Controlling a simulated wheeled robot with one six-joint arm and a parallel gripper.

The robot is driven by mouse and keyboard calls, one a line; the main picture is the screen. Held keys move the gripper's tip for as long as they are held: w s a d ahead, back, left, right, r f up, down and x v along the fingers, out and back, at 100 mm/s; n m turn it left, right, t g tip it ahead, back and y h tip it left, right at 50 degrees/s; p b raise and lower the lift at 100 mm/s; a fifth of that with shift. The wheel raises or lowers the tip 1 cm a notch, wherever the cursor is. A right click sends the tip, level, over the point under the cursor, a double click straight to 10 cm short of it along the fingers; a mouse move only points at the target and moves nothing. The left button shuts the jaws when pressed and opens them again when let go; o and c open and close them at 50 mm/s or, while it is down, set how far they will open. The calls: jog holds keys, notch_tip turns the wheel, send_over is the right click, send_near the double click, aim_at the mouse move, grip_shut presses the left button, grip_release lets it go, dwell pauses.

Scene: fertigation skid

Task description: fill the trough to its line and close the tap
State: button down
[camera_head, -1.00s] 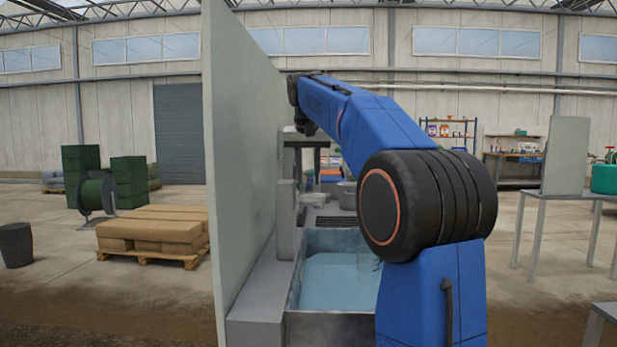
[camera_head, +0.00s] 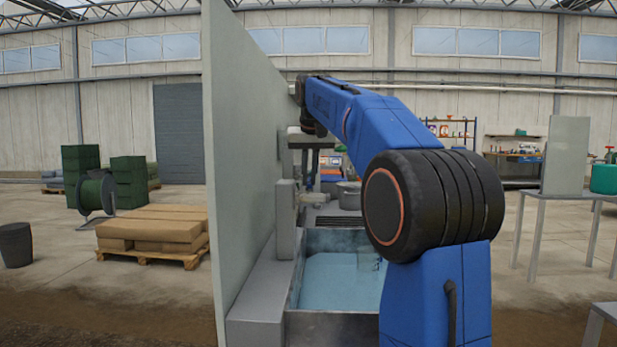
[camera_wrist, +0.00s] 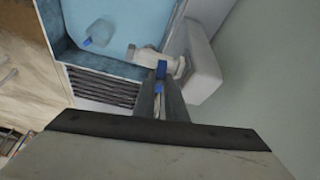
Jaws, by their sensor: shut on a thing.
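The grey trough (camera_head: 335,326) stands beside a tall pale panel and holds pale blue water (camera_head: 335,285). Its right part is hidden behind my arm, and I cannot make out a fill line. The whitish tap (camera_wrist: 168,62) with a blue lever sticks out from a pale grey block over the trough's end. The tap shows small in the head view (camera_head: 309,198). My gripper (camera_wrist: 160,88) points at the tap, with its narrow fingers shut on the blue lever. I cannot tell whether water is running.
A clear bottle-like thing with a blue cap (camera_wrist: 97,35) is in the trough. A dark grate (camera_wrist: 103,88) adjoins the trough's end, with a grey pot (camera_head: 349,195) beyond it. The tall panel (camera_head: 240,170) stands close along the left. A table (camera_head: 560,197) stands at right.

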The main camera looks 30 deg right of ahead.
jog(key=shift+d+n+y, duration=0.1)
jog(key=shift+n+y, duration=0.2)
jog(key=shift+n, duration=0.4)
jog(key=c, duration=1.8)
grip_release()
jog(key=shift+r, duration=0.15)
jog(key=v, duration=1.7)
jog(key=shift+s, duration=0.35)
